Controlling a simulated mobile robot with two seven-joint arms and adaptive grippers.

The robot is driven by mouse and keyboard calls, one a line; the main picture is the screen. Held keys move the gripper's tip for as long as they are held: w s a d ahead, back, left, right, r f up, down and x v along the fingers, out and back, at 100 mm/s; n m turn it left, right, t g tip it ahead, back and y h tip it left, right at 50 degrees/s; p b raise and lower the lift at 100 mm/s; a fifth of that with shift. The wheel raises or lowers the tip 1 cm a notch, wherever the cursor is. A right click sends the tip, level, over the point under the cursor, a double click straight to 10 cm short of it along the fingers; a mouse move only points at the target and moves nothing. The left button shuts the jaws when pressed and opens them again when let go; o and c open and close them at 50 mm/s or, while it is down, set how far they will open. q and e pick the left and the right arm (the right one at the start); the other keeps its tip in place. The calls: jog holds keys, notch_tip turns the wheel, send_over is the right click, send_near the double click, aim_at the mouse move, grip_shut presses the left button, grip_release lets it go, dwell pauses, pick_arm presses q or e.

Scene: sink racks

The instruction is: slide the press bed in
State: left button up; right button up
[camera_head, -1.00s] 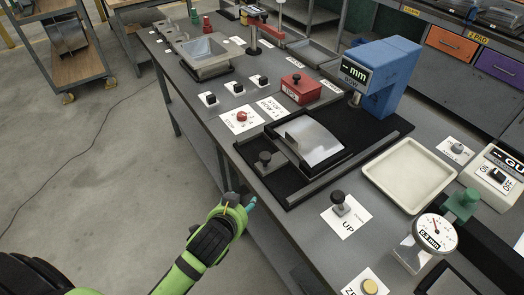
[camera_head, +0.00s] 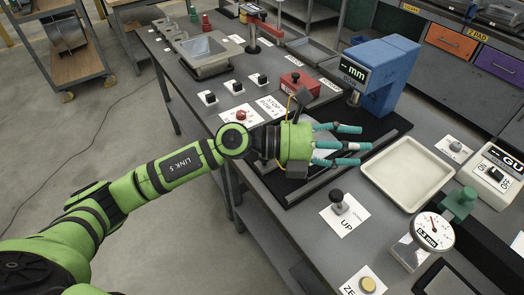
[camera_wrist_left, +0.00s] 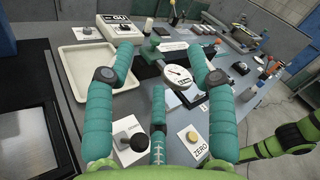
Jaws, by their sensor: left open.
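The press bed (camera_head: 326,149), a dark tray with a shiny metal plate, lies on a black base in front of the blue press (camera_head: 380,75). My left gripper (camera_head: 352,146) is above the bed, fingers spread and empty, pointing right. Its hand hides most of the bed and its knob, so contact cannot be told. In the left wrist view, the bed's plate (camera_wrist_left: 22,135) shows at the lower left, outside the fingers. My right gripper is not in view.
A cream tray (camera_head: 408,173) lies right of the fingers. A red box (camera_head: 296,84) is behind the hand.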

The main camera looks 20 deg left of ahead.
pick_arm(q)
jog(key=w+a+f+m+g+y, duration=0.1)
jog(key=w+a+f+m+y, duration=0.1)
jog(key=a+f+y, duration=0.4)
jog(key=w+a+f+m+y, duration=0.1)
jog(key=w+a+f+y, duration=0.15)
jog(key=a, duration=0.65)
jog(key=w+a+f+m+g+y, duration=0.1)
jog(key=w+a+f+m+y, duration=0.15)
jog(key=a+y, duration=0.4)
jog(key=shift+n+h, duration=0.25)
jog(key=shift+h, duration=0.35)
jog(key=shift+s+p+x, duration=0.15)
jog(key=shift+p+x, duration=0.5)
jog(key=shift+x, duration=0.95)
jog(key=shift+s+p+x, duration=0.2)
jog(key=shift+p+x, duration=0.4)
jog(key=shift+x, duration=0.95)
jog(key=shift+a+f, duration=0.1)
jog(key=shift+f, duration=0.05)
grip_shut()
